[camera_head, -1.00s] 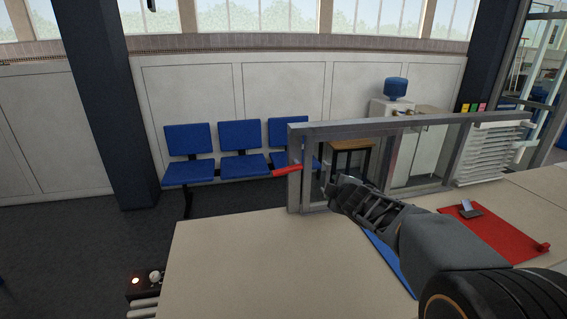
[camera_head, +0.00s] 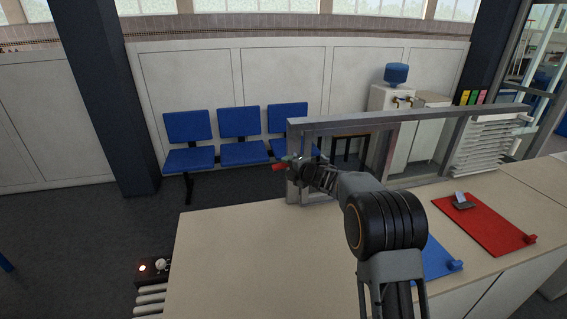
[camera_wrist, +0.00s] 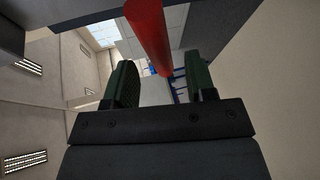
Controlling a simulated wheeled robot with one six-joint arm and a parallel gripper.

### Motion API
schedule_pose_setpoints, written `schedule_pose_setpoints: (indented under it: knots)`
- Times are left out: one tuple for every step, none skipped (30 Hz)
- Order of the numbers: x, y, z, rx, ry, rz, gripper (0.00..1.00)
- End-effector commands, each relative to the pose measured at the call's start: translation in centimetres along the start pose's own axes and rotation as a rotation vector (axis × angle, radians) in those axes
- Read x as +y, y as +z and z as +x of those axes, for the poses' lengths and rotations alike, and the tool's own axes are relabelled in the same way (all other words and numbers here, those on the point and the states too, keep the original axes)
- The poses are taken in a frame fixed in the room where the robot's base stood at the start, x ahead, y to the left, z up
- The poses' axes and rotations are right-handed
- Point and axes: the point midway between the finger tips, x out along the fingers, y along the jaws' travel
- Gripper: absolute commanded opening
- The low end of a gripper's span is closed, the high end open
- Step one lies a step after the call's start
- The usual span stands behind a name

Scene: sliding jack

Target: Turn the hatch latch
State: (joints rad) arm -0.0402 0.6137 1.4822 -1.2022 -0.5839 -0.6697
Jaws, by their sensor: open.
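The hatch latch shows as a red handle (camera_head: 279,167) at the left end of a grey metal frame on the counter. In the wrist view the red bar (camera_wrist: 150,36) comes down from the top edge, and its lower end shows between my two dark green fingers. My gripper (camera_head: 300,163) is at the left post of the frame, close to the handle, and partly covers it. It also shows in the wrist view (camera_wrist: 161,82), with its fingers apart and gaps beside the bar. I cannot tell whether either finger touches it.
The grey frame (camera_head: 400,121) stands along the counter (camera_head: 235,255). A blue mat (camera_head: 437,262) and a red mat (camera_head: 485,222) lie to the right of my arm. Blue chairs (camera_head: 238,122) stand beyond the frame. The left part of the counter is clear.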

Motion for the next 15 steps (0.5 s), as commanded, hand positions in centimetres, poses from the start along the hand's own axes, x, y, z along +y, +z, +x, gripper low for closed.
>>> schedule_pose_setpoints:
  knots:
    - [0.1, -0.1, 0.8, 0.002, -0.001, 0.001, 0.51]
    - [0.1, -0.1, 1.2, 0.002, 0.0, 0.0, 0.51]
    - [0.1, 0.0, 1.6, 0.002, -0.001, 0.001, 0.51]
    - [0.2, 0.0, 1.9, 0.001, 0.0, 0.0, 0.51]
    - [0.1, 0.0, 2.2, 0.001, -0.001, 0.001, 0.51]
    - [0.1, 0.0, 2.6, 0.001, 0.0, 0.001, 0.51]
    - [0.1, 0.0, 2.8, 0.0, 0.0, 0.001, 0.51]
    - [0.1, 0.0, 3.0, 0.0, 0.0, 0.001, 0.51]
    - [0.1, 0.0, 3.2, 0.0, 0.0, 0.001, 0.51]
    - [0.0, 0.0, 3.3, 0.0, 0.0, 0.001, 0.51]
    - [0.0, 0.0, 3.4, 0.0, 0.0, 0.001, 0.51]
    - [0.0, 0.0, 3.5, 0.0, 0.0, 0.001, 0.51]
    - [0.0, 0.0, 3.5, 0.0, 0.0, 0.001, 0.51]
    - [0.0, 0.0, 3.6, 0.0, 0.0, 0.001, 0.51]
    - [0.0, 0.0, 3.6, 0.0, 0.0, 0.001, 0.51]
